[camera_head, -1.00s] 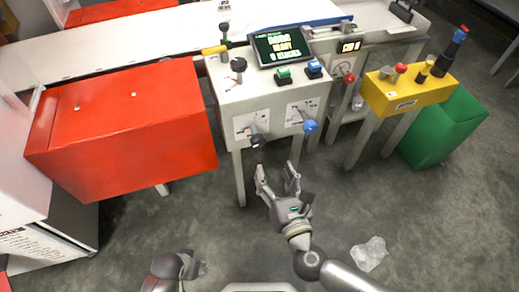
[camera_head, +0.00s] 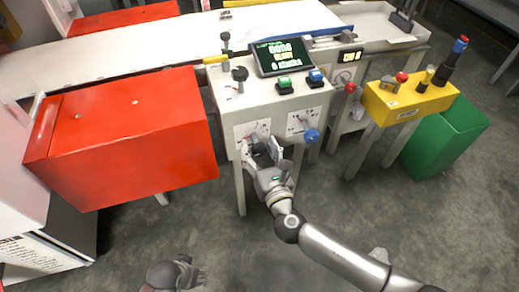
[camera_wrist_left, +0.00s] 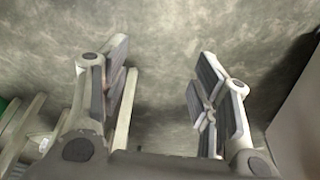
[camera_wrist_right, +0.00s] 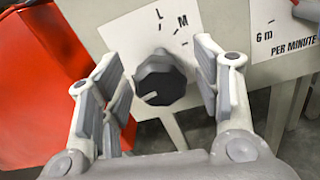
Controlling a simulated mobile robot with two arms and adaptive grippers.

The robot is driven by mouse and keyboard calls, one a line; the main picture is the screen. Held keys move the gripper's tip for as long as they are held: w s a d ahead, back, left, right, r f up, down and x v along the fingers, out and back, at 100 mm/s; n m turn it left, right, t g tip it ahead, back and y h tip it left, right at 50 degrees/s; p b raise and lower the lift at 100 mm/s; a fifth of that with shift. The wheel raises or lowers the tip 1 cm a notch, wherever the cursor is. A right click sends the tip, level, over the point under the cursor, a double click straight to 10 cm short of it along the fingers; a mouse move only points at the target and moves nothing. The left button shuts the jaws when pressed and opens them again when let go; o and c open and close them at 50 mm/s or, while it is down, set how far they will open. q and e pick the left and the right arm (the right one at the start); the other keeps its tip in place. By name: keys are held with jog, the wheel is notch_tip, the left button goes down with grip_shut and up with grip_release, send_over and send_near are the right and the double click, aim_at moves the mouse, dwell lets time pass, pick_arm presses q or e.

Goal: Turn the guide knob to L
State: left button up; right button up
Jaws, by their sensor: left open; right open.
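The dark guide knob (camera_wrist_right: 160,82) sits on a white dial plate on the front of the grey console (camera_head: 230,100). Letters L and M are printed above it, and a pale mark on its face points to the lower left. My right gripper (camera_head: 262,149) is open at the knob. In the right wrist view its fingers stand on either side of the knob, with gaps showing. In the head view the gripper partly hides the knob. My left gripper (camera_head: 188,272) is low at the bottom of the head view; the left wrist view shows it open and empty (camera_wrist_left: 165,85) over bare floor.
A second dial plate (camera_head: 299,122) with a blue knob (camera_head: 311,136) is close right of my right gripper. A red box (camera_head: 130,135) stands left. A screen (camera_head: 283,56), green button (camera_head: 284,82) and blue button (camera_head: 316,75) top the console. A yellow box (camera_head: 408,103) stands right.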

jog(key=c, duration=1)
jog(key=shift+c, duration=0.2)
